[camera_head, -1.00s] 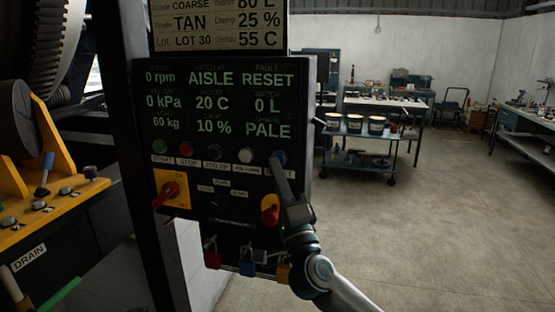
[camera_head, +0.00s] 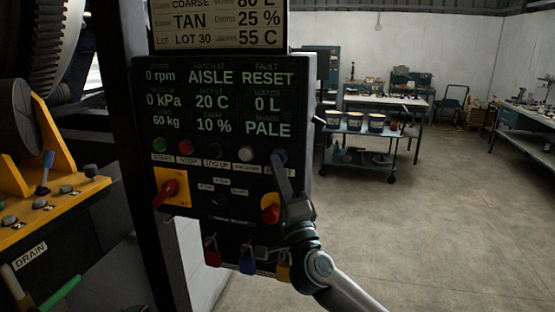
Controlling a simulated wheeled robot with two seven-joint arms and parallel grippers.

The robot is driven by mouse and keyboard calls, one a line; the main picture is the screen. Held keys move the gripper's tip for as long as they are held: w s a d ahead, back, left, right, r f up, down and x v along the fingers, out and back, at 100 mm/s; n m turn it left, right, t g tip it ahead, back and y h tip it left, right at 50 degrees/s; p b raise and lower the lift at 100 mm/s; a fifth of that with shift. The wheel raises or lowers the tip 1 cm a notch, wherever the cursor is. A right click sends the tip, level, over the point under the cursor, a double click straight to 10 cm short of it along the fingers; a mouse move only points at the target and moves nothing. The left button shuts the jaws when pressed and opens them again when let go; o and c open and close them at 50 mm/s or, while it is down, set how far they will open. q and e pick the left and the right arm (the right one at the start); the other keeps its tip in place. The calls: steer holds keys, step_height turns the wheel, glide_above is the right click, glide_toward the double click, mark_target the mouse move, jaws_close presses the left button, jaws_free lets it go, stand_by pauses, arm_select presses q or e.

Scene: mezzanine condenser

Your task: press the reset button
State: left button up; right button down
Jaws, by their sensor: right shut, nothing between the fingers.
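The control panel (camera_head: 238,215) stands upright in the middle of the view, with a row of round buttons under its lit display. The blue button (camera_head: 279,153) at the right end of the row is the reset button; its label is mostly covered by my gripper. My right gripper (camera_head: 278,162) is shut and empty. Its fingertips point up at the blue button and overlap its lower edge in the picture; I cannot tell whether they touch it. The display (camera_head: 226,100) reads RESET under FAULT. My left gripper is not in view.
Left of the blue button are a white button (camera_head: 248,153) and several others. A red knob on yellow (camera_head: 270,209) sits just below my fingers, and padlocks (camera_head: 247,262) hang beneath. A yellow machine frame (camera_head: 60,195) stands at left. The floor at right is clear; a cart (camera_head: 362,150) stands behind.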

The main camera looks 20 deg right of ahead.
steer(key=shift+w+d, duration=0.1)
steer(key=shift+w, duration=0.1)
stand_by(0.3)
stand_by(0.3)
steer(key=shift+s+a+p, duration=0.45)
steer(key=shift+s+p, duration=0.3)
steer(key=shift+p, duration=0.1)
steer(key=s+a+p, duration=0.1)
steer(key=s, duration=0.1)
steer(key=s+a+p, duration=0.2)
steer(key=shift+s, duration=0.1)
stand_by(0.3)
